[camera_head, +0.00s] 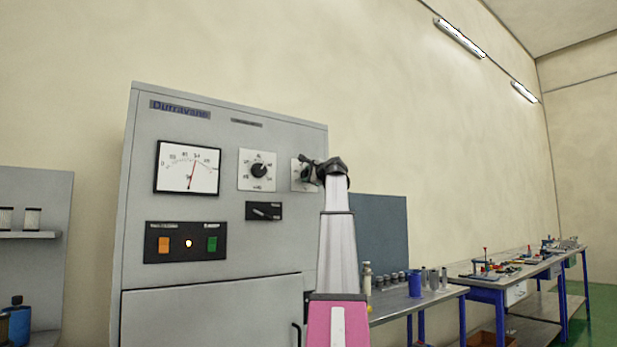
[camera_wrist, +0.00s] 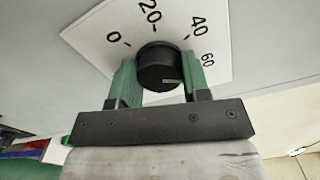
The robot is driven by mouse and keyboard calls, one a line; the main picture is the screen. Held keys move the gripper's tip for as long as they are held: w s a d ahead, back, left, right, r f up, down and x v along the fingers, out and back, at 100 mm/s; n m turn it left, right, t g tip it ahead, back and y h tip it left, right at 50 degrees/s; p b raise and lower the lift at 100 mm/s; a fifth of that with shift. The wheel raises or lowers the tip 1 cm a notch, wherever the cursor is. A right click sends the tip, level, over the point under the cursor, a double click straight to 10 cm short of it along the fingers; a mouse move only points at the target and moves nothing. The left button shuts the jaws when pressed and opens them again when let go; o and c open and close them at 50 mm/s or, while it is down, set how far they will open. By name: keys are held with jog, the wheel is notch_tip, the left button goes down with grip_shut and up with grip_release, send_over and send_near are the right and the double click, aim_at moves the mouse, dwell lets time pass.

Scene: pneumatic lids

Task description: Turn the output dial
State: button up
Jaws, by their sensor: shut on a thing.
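The grey cabinet (camera_head: 225,125) carries two dials. One black dial (camera_head: 258,171) on a white scale plate sits in the middle and is free of my arm. The other dial is at the right, on a white plate (camera_head: 296,175) mostly hidden behind my gripper (camera_head: 309,171). In the wrist view my gripper (camera_wrist: 160,80) has its green fingers on both sides of a black round dial (camera_wrist: 159,66), shut on it. Its plate (camera_wrist: 110,32) shows the numbers 0, 20, 40 and 60. A light pointer mark on the dial faces right.
The cabinet also has a needle meter (camera_head: 188,168), a black switch (camera_head: 264,211) and a panel with an orange and a green button (camera_head: 186,242). A workbench (camera_head: 420,301) with several cylinders stands to the right. Another bench (camera_head: 510,275) is farther back.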

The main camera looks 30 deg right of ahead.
jog(key=o, duration=0.9)
jog(key=shift+o, duration=0.2)
jog(key=shift+s, duration=0.1)
jog(key=s, duration=1)
jog(key=shift+s+d, duration=0.3)
jog(key=shift+d, duration=0.1)
